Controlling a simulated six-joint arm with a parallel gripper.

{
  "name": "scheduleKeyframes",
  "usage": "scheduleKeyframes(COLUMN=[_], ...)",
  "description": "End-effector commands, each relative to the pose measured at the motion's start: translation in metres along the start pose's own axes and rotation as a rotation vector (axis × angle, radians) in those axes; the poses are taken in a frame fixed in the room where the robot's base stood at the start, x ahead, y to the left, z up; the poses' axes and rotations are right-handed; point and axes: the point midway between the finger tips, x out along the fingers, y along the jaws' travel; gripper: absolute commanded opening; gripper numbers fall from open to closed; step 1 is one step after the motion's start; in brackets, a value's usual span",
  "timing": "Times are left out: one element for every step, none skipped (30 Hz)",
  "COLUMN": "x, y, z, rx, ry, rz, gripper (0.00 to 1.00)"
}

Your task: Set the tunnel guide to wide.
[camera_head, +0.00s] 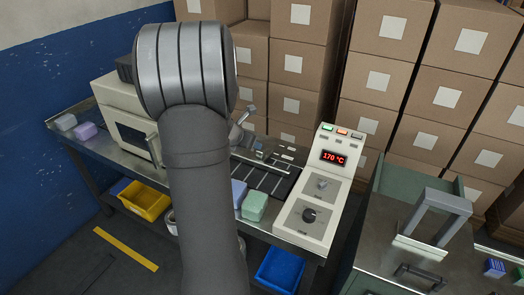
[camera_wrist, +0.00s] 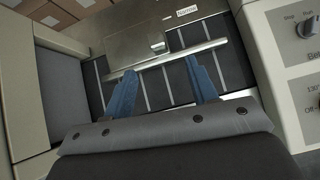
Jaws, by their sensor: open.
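In the wrist view a thin metal rail (camera_wrist: 185,52) crosses above the dark belt, and it looks like part of the tunnel guide. A small pale block (camera_wrist: 158,46) sits by it on a metal plate (camera_wrist: 128,38). A small label (camera_wrist: 187,12) lies beyond; its word is too small to read surely. I cannot tell the guide's setting. My gripper (camera_wrist: 163,88) is open, its two blue fingers wide apart over the belt, with nothing between them. The fingertips are on the near side of the rail. In the head view my arm hides the gripper.
The dark flighted belt (camera_head: 262,178) runs beside a control panel (camera_head: 312,215) with two knobs and a red 170 °C display. The beige wrapper housing (camera_head: 118,95) stands left. Stacked boxes (camera_head: 378,75) fill the back.

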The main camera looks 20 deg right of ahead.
Motion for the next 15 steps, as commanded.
scheduleKeyframes(x=[-0.003,-0.004,-0.005,-0.004,-0.003,-0.001,0.002,0.004,0.009,0.014,0.018,0.025,0.030,0.035,0.042], y=[0.003,0.004,0.006,0.006,0.006,0.006,0.006,0.006,0.006,0.006,0.006,0.006,0.006,0.007,0.007], z=[-0.004,-0.006,-0.007,-0.007,-0.008,-0.008,-0.008,-0.008,-0.008,-0.008,-0.008,-0.008,-0.008,-0.008,-0.008], rx=[-0.036,-0.052,-0.066,-0.073,-0.077,-0.079,-0.079,-0.078,-0.078,-0.077,-0.076,-0.077,-0.077,-0.076,-0.076], ry=[-0.005,-0.008,-0.011,-0.013,-0.013,-0.013,-0.013,-0.013,-0.013,-0.012,-0.012,-0.012,-0.011,-0.012,-0.011], rz=[0.015,0.023,0.029,0.031,0.033,0.033,0.033,0.032,0.031,0.031,0.031,0.031,0.030,0.030,0.030], gripper=[0.53,0.53,0.53,0.53,0.53,0.53,0.53,0.53,0.53,0.53,0.53,0.53,0.53,0.53,0.53])
